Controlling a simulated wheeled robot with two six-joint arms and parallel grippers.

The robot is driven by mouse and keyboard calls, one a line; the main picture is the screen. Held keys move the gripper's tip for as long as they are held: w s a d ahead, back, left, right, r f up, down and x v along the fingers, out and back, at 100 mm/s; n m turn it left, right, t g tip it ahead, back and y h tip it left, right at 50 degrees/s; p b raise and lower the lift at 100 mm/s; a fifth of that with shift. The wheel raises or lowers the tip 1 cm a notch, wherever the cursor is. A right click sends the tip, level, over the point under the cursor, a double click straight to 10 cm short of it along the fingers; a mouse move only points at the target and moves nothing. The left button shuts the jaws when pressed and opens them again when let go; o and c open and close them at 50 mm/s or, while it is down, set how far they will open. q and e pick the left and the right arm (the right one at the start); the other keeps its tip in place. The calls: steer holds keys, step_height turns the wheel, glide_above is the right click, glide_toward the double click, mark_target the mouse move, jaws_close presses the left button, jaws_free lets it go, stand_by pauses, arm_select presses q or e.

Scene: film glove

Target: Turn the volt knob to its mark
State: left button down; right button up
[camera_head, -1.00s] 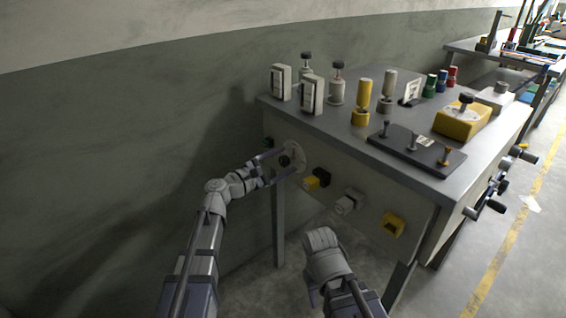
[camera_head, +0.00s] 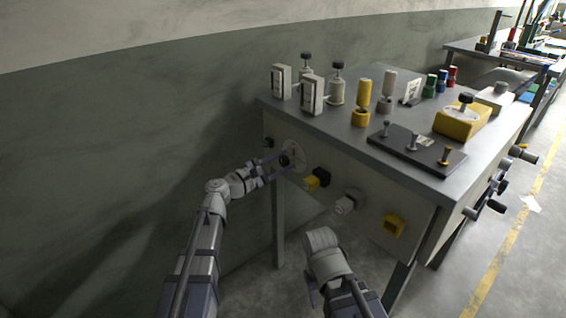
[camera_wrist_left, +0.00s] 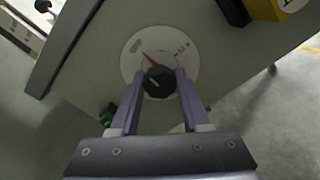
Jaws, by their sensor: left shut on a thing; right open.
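The volt knob is a black ribbed knob (camera_wrist_left: 159,82) with a red pointer on a pale round dial (camera_wrist_left: 184,48) with printed marks, in the left wrist view. The red pointer points to the upper left there. In the head view the knob (camera_head: 285,160) and dial (camera_head: 297,152) sit at the left end of the bench's front panel. My left gripper (camera_wrist_left: 158,88) is shut on the knob, one purple finger on each side; it also shows in the head view (camera_head: 279,166). My right gripper (camera_head: 312,292) is low in front of the bench, away from the knob; its fingers are mostly hidden.
The panel also carries a yellow-and-black connector (camera_head: 316,180), a grey one (camera_head: 349,201) and a yellow one (camera_head: 394,225). The bench top (camera_head: 400,97) holds meters, posts and a yellow box. A green part (camera_head: 268,143) lies left of the dial. Wall stands at left.

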arm_select(q)
steer(key=m, duration=0.8)
steer(key=shift+m, duration=0.3)
steer(key=m, duration=0.4)
steer(key=shift+m, duration=2.5)
steer(key=shift+s, duration=0.1)
steer(key=shift+c, duration=1.9)
jaws_free()
